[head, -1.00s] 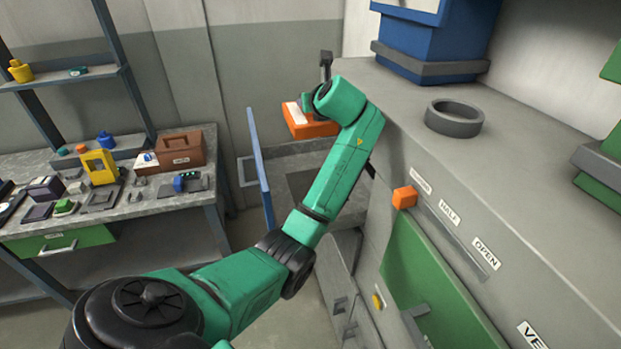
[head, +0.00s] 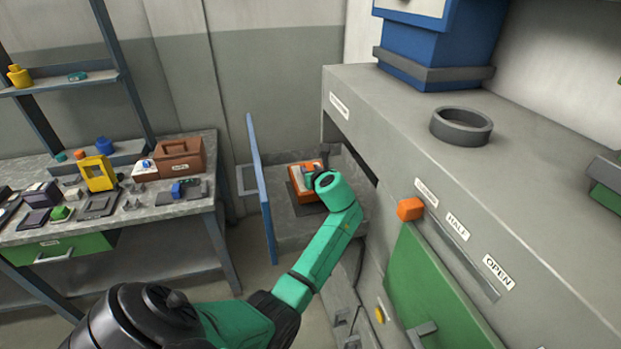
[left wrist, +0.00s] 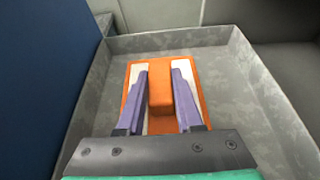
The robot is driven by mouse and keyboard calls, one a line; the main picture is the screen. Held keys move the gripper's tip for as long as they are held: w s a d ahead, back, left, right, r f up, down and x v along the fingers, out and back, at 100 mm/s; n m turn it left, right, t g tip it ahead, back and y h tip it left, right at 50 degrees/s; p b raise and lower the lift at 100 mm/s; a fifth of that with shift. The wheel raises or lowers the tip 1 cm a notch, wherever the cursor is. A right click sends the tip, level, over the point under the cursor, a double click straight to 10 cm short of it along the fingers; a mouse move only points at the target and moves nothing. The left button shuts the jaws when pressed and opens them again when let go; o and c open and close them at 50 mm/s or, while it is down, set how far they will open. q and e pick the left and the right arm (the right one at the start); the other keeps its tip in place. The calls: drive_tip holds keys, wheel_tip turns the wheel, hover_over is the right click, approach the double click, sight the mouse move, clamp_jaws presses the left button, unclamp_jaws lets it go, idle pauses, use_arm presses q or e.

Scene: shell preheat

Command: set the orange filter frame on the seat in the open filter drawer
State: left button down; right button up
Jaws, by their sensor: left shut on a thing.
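The orange filter frame (head: 298,188) with white panels is inside the open filter drawer (head: 340,205), over its dark seat (head: 293,202). My left gripper (head: 319,172) is above the frame. In the left wrist view, the left gripper's purple fingers (left wrist: 160,82) are shut on the raised middle bar of the orange frame (left wrist: 160,69). The frame covers most of the seat, and only a dark edge shows beside it. I cannot tell whether the frame touches the seat or hangs just above it. My right gripper is not in view.
The drawer's blue front (head: 262,188) stands upright left of the frame. The grey cabinet (head: 440,150) rises on the right, with an orange knob (head: 410,209) and a dark ring (head: 461,125). A workbench (head: 170,207) with several objects stands at the left.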

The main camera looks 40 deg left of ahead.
use_arm(q)
wheel_tip(320, 180, down, 3)
drive_tip(key=shift+s+f, duration=0.1)
drive_tip(key=shift+a+f, duration=0.1)
drive_tip(key=shift+f, duration=0.05)
drive_tip(key=c, duration=0.9)
unclamp_jaws()
drive_tip(key=shift+f, duration=0.1)
drive_tip(key=o, duration=0.3)
drive_tip(key=shift+o, duration=0.2)
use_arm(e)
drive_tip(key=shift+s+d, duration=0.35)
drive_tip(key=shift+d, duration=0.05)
use_arm(q)
drive_tip(key=b+v, duration=0.1)
drive_tip(key=v, duration=1.1)
drive_tip(key=shift+r, duration=0.25)
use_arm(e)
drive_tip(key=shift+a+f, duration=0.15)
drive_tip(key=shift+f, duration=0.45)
